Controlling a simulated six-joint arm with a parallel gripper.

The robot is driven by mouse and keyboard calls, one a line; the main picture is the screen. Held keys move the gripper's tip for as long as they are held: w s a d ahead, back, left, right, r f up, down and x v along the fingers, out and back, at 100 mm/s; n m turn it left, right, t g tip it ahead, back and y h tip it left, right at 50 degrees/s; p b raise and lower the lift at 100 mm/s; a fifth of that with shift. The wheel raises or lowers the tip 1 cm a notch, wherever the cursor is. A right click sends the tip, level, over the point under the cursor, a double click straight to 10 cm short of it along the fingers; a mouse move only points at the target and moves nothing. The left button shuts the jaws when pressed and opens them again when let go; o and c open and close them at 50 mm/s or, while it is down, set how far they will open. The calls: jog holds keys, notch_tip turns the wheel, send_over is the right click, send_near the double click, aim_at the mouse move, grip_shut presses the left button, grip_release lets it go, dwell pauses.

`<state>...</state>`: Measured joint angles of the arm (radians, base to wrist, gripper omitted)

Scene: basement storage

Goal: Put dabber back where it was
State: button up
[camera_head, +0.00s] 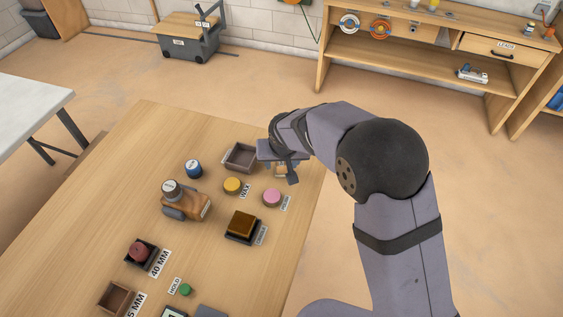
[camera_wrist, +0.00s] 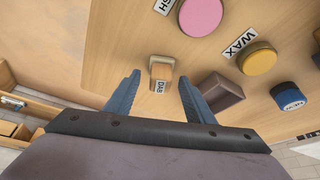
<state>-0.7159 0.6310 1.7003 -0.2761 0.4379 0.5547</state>
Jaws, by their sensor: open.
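A small pale wooden block-like piece (camera_wrist: 161,68) with a tag reading DAB shows in the wrist view, ahead of and between my fingertips. I take it for the dabber or its holder; I cannot tell which. In the head view it (camera_head: 281,170) is mostly hidden behind my gripper (camera_head: 278,160), at the table's far right edge. My gripper (camera_wrist: 160,80) is open in the wrist view, with nothing held between its fingers. A grey-brown open box (camera_head: 240,157) sits just left of my gripper; it also shows in the wrist view (camera_wrist: 222,92).
A yellow round piece (camera_head: 233,185) labelled WAX, a pink round piece (camera_head: 272,196) and a blue-sided round piece (camera_head: 194,168) stand nearby. A brown block (camera_head: 242,224) sits on a dark base. The table's left part (camera_head: 110,180) is clear.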

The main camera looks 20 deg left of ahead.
jog(key=b+v, duration=0.1)
jog(key=v, duration=1)
jog(key=shift+s+r, duration=0.2)
jog(key=shift+r, duration=0.1)
jog(key=shift+d, duration=0.1)
jog(key=s+d+f+m+g+h, duration=0.1)
jog(key=s+d+f, duration=0.15)
jog(key=d, duration=0.55)
jog(key=s+d+f+m+g, duration=0.1)
jog(key=s+d, duration=0.2)
jog(key=d, duration=0.6)
jog(key=s+d+f+m+g+h, duration=0.1)
jog(key=s+d+f, duration=0.1)
jog(key=d, duration=0.6)
jog(key=s+d+f+m+g, duration=0.1)
jog(key=s+d+f, duration=0.1)
jog(key=s+d, duration=0.4)
jog(key=s, duration=0.3)
jog(key=shift+d+f, duration=0.25)
notch_tip(320, 180, up, 8)
jog(key=p, duration=0.7)
jog(key=shift+f+p, duration=0.2)
jog(key=shift+p, duration=0.15)
